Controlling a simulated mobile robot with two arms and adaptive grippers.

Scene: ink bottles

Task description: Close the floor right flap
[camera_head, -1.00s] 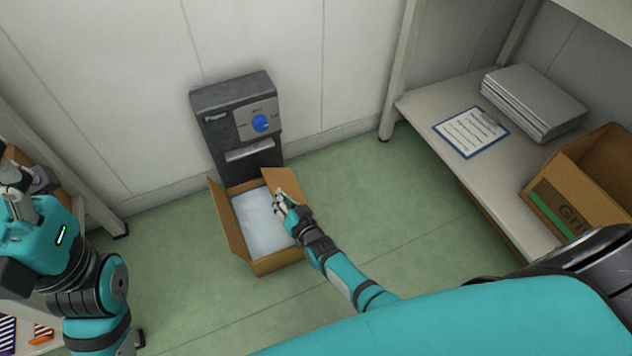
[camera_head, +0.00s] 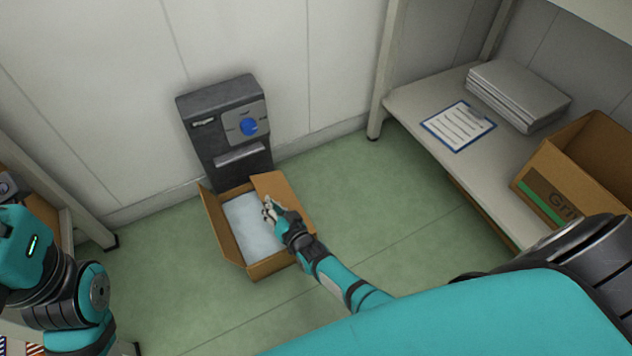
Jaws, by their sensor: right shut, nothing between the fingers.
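An open cardboard box (camera_head: 259,268) stands on the green floor in front of a grey dispenser, with a whitish filling inside. Its right flap (camera_head: 284,193) stands up and leans outward to the right. Its left flap (camera_head: 219,226) is also open. My right gripper (camera_head: 267,207) is shut and empty, over the box's right part at the inner side of the right flap. I cannot tell whether it touches the flap. My right forearm hides the box's near right corner. My left arm shows at the left edge, but its gripper fingers are out of the frame.
The grey dispenser (camera_head: 222,130) with a blue knob stands against the wall behind the box. A shelf (camera_head: 408,97) at the right holds a clipboard (camera_head: 458,126), a grey stack (camera_head: 517,95) and another cardboard box (camera_head: 580,170). The floor right of the floor box is clear.

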